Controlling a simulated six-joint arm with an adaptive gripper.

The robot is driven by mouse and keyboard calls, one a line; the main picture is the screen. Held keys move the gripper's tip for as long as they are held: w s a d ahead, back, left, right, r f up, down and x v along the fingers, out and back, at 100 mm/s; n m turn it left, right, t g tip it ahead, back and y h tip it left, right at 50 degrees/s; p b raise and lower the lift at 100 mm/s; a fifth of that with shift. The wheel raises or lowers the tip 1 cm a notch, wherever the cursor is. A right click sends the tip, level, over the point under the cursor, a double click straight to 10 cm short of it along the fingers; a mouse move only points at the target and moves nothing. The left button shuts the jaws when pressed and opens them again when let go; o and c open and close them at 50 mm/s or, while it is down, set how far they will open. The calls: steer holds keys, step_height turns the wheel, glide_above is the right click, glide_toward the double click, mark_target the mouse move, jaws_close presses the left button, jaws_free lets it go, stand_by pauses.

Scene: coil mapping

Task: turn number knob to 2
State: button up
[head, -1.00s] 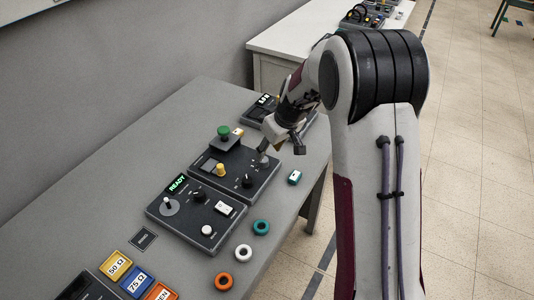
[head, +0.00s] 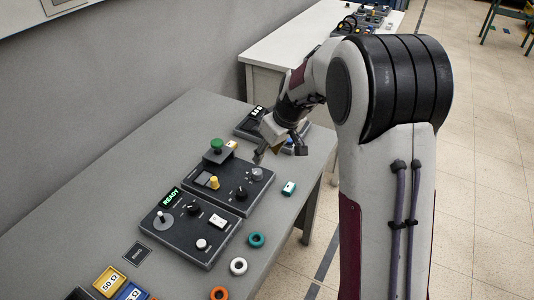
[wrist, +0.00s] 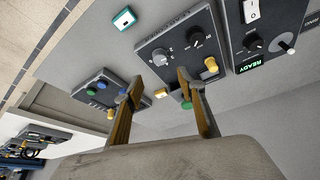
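The middle dark panel (head: 232,205) carries a grey knob (head: 257,174) near its right corner and a black knob (head: 241,193) beside it. In the wrist view the grey knob (wrist: 163,58) and the black knob (wrist: 197,40) sit side by side with pale marks around them. The marks are too small to read, so I cannot tell which is the number knob or its setting. My gripper (head: 280,153) is open and empty above the panel's far right part. Its fingers (wrist: 160,82) are spread wide in the wrist view, apart from both knobs.
A teal-and-white block (head: 289,188) and several rings lie right of the panels.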

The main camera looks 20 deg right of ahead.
mark_target(258, 172)
steer(key=shift+n, duration=0.6)
steer(key=x, duration=0.4)
steer(key=shift+w+d, duration=0.15)
steer(key=shift+f, duration=0.15)
steer(key=shift+x, duration=3.8)
steer(key=c, duration=1.1)
